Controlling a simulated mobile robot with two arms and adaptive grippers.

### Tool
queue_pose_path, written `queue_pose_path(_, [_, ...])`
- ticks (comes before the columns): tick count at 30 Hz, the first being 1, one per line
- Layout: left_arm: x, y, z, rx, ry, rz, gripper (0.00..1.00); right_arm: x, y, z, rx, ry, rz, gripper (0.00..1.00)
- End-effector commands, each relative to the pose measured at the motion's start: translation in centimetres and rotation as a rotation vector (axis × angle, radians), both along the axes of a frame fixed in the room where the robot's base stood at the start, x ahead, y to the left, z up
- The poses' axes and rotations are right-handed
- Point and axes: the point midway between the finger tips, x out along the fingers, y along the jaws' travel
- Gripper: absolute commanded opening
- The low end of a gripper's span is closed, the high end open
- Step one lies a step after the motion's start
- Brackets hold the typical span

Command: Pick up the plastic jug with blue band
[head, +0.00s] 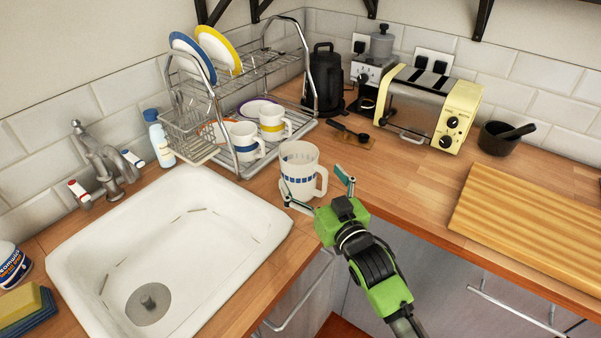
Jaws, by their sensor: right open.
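The plastic jug with blue band (300,162) stands upright on the wooden counter, right of the sink's far corner, with its handle toward the right. My right gripper (317,193) is open, its fingers spread to the left and right of the jug's lower part and handle. I cannot tell whether a finger touches the jug. The jug's base is partly hidden by the left finger. My left gripper is not in view.
A white sink (180,240) lies left of the jug. A dish rack (245,130) with plates and mugs stands close behind it. A yellow toaster (428,108) and a cutting board (530,225) are to the right. Bare counter lies right of the jug.

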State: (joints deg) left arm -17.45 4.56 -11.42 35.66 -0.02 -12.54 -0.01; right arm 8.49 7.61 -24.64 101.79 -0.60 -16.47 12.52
Motion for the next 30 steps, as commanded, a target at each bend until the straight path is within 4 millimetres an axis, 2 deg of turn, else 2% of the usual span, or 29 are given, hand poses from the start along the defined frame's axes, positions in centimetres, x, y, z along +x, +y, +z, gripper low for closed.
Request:
queue_pose_path(1, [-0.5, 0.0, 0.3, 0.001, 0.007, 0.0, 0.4, 0.9, 0.4, 0.3, -0.001, -0.001, 0.0, 0.91])
queue_pose_path(5, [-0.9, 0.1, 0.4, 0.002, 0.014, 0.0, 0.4, 2.4, 1.0, 0.1, 0.0, -0.001, 0.0, 0.91])
queue_pose_path(13, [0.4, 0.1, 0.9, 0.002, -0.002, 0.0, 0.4, 3.8, 1.5, 0.3, -0.001, -0.001, 0.0, 0.91])
queue_pose_path(22, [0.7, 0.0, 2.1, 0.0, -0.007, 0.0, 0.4, 7.3, 2.4, 0.3, -0.001, 0.0, -0.001, 0.91])
queue_pose_path(30, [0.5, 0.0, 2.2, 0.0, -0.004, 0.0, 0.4, 8.2, 2.8, 0.2, -0.001, -0.001, -0.001, 0.91])
